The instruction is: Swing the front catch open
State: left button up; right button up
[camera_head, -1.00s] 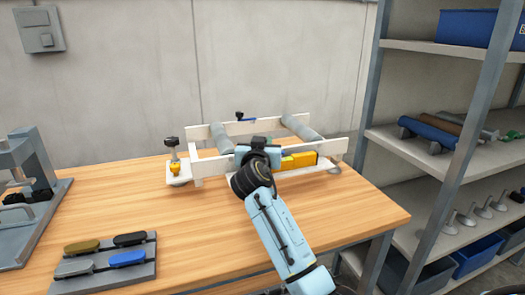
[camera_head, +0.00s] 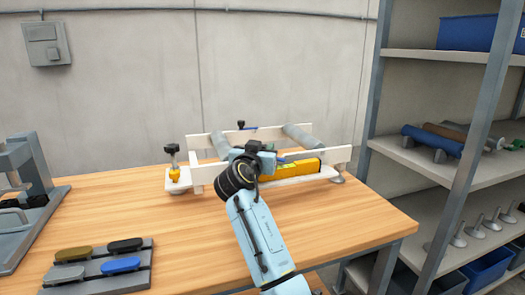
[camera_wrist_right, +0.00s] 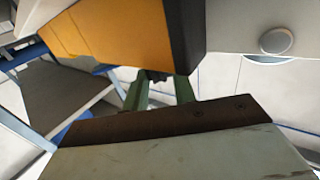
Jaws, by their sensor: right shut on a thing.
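A white frame fixture (camera_head: 203,176) with grey rollers (camera_head: 304,136) stands on the wooden table. A yellow bar (camera_head: 301,167) runs along its front rail. My right gripper (camera_head: 254,150) is at the front rail, at the left end of this bar. It is shut on a part that its own body hides, seemingly the front catch. In the right wrist view, a yellow block with a black end (camera_wrist_right: 120,28) fills the top, and green parts (camera_wrist_right: 150,92) show below it. The gripped spot is not clear there. My left gripper is not in view.
A black-knobbed post with a yellow base (camera_head: 174,172) stands at the fixture's left end. Another black knob (camera_head: 241,125) is at the back. A rack with several coloured pads (camera_head: 100,265) lies front left. Shelving (camera_head: 470,150) stands at right.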

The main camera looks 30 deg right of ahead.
jog(key=shift+r, duration=0.15)
jog(key=o, duration=1)
jog(key=shift+s+a, duration=0.25)
jog(key=shift+a, duration=0.05)
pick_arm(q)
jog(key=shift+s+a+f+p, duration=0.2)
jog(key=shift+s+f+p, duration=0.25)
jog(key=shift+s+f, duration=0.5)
pick_arm(e)
jog(key=v, duration=1.2)
jog(key=shift+s+a, duration=0.2)
jog(key=shift+a, duration=0.05)
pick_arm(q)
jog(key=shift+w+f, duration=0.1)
